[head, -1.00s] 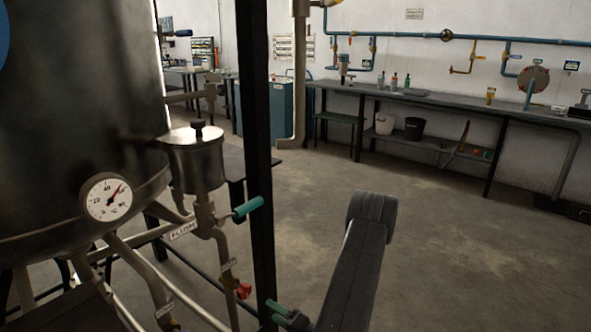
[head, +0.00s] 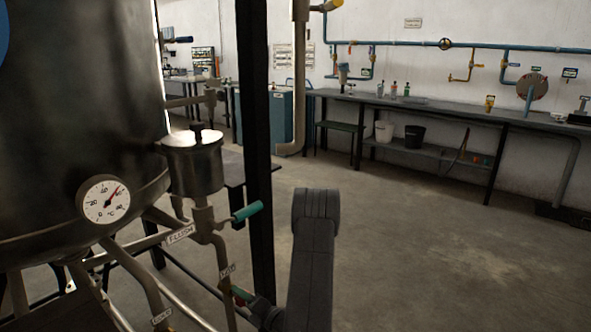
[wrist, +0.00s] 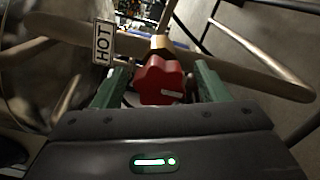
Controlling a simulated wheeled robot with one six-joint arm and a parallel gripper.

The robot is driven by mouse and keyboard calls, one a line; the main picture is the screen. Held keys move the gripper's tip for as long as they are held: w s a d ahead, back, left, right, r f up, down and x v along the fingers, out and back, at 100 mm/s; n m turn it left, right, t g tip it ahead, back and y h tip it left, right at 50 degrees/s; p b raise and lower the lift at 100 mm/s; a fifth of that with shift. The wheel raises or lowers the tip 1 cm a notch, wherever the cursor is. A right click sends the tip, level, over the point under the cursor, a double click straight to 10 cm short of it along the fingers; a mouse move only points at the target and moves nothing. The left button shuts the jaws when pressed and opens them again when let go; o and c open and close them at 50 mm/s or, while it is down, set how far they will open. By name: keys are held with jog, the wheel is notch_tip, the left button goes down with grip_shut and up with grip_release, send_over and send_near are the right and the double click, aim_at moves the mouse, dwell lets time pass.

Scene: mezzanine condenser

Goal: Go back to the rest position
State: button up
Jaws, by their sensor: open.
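My gripper (wrist: 160,72) is open in the wrist view, with one green finger on each side of a red star-shaped knob (wrist: 158,84). The knob sits between the fingers on a pipe with a brass fitting, beside a tag reading HOT (wrist: 103,42). I cannot tell whether either finger touches it. In the head view my gripper (head: 250,300) is low at the centre left, at the piping beneath the tank, and the knob is mostly hidden behind it.
A large metal tank (head: 75,120) with a dial gauge (head: 104,199) fills the left. A black post (head: 256,130) stands close to my arm. A teal-handled lever (head: 247,211) sticks out above my gripper. The floor (head: 430,250) to the right is clear, up to a long bench (head: 450,110).

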jog(key=n+b, duration=0.3)
jog(key=n, duration=0.3)
jog(key=n+b, duration=0.3)
jog(key=n, duration=0.3)
jog(key=shift+s, duration=0.1)
jog(key=shift+s+d+n, duration=0.3)
jog(key=shift+s+d, duration=0.2)
jog(key=shift+d, duration=0.15)
jog(key=shift+r, duration=0.1)
